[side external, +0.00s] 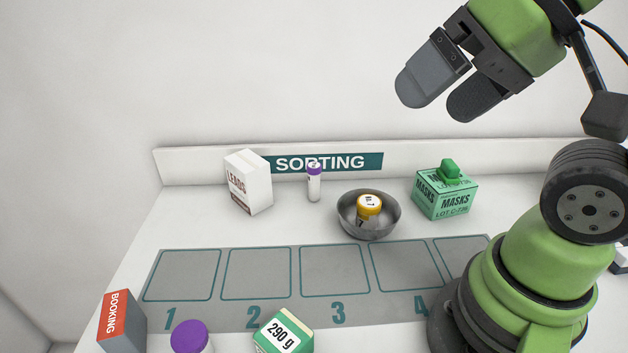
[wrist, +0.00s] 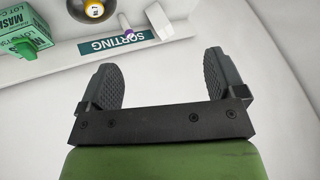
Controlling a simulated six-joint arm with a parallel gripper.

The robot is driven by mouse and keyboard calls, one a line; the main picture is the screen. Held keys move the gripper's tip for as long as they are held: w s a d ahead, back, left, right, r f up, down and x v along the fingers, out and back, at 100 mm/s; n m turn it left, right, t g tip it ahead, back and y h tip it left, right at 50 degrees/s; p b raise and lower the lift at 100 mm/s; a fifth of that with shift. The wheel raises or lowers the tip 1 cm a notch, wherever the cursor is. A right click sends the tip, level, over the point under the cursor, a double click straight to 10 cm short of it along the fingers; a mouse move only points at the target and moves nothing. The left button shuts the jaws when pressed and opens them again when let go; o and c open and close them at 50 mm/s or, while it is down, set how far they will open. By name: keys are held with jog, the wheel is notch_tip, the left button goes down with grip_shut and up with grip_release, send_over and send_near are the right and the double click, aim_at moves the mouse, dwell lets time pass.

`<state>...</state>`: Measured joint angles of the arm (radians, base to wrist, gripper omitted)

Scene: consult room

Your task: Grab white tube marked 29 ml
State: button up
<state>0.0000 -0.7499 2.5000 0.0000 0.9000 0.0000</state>
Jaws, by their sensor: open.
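A slim white tube with a purple cap (side external: 314,186) stands upright at the back of the table, in front of the SORTING sign. Its purple cap also shows in the wrist view (wrist: 127,33). A second purple-capped white container (side external: 190,338) stands at the front edge, cut off by the frame. I cannot read a 29 ml mark on either one. My gripper (side external: 438,101) is open and empty, high above the table, up and to the right of the slim tube. Its two fingers (wrist: 159,62) also show apart in the wrist view.
A white LEADS box (side external: 249,184) stands left of the slim tube. A green MASKS box (side external: 444,195), a BOOKING box (side external: 122,322) and a 290 g box (side external: 284,333) stand around the clear numbered mat (side external: 262,318).

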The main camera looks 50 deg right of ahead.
jog(key=c, duration=0.5)
jog(key=shift+o, duration=0.2)
jog(key=shift+w, duration=0.1)
jog(key=g+h, duration=0.3)
send_over(315, 165)
jog(key=s+a, duration=0.3)
jog(key=s, duration=0.3)
notch_tip(315, 165, down, 11)
jog(key=shift+h, duration=0.3)
jog(key=x, duration=0.3)
jog(key=d+x, duration=0.1)
jog(key=x, duration=0.7)
jog(key=shift+w+d+r, duration=0.15)
jog(key=shift+w+r, duration=0.05)
jog(key=shift+w, duration=0.05)
jog(key=shift+a+x, duration=0.1)
jog(key=shift+x, duration=1.45)
jog(key=shift+a+x, duration=0.15)
jog(key=shift+x, duration=1.45)
